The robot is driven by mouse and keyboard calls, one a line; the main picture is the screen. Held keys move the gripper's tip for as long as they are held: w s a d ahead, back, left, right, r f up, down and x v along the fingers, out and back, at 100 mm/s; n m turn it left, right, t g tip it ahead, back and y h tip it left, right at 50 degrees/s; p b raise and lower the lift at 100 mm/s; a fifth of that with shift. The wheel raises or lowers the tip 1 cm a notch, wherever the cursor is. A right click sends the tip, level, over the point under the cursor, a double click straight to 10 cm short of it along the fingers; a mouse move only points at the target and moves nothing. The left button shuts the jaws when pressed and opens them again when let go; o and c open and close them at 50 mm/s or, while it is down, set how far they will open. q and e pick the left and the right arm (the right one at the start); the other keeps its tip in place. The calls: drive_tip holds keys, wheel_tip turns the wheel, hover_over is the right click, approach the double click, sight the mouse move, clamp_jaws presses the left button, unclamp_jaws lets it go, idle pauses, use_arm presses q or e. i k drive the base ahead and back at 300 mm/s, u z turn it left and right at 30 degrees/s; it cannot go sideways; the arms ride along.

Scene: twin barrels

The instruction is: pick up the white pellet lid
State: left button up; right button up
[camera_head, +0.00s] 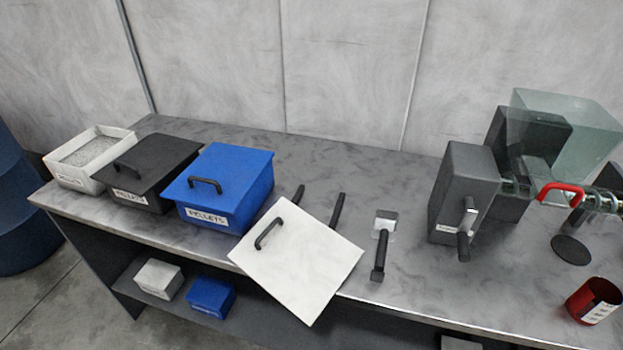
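The white pellet lid (305,270) is a flat white square with a black handle (268,234) near its upper left. It lies on the grey workbench in front of the blue box, turned at an angle, with its near corner reaching past the bench's front edge. It partly covers some dark-handled tools behind it. The open white pellet box (68,182), filled with grey pellets, stands at the bench's far left without a lid on it. Neither of my grippers shows in the head view.
A black lidded box (147,172) and a blue lidded box (228,188) stand beside the white box. A dark-handled scraper (380,258) lies right of the lid. A machine with a clear hopper (560,125) and a red cup (592,300) are at right. The bench (400,303) is clear around the scraper.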

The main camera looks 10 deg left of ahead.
sight(302, 262)
drive_tip(key=u, duration=1)
drive_tip(key=k, duration=0.6)
drive_tip(key=z, duration=1.2)
drive_tip(key=i, duration=0.5)
drive_tip(key=u, duration=0.05)
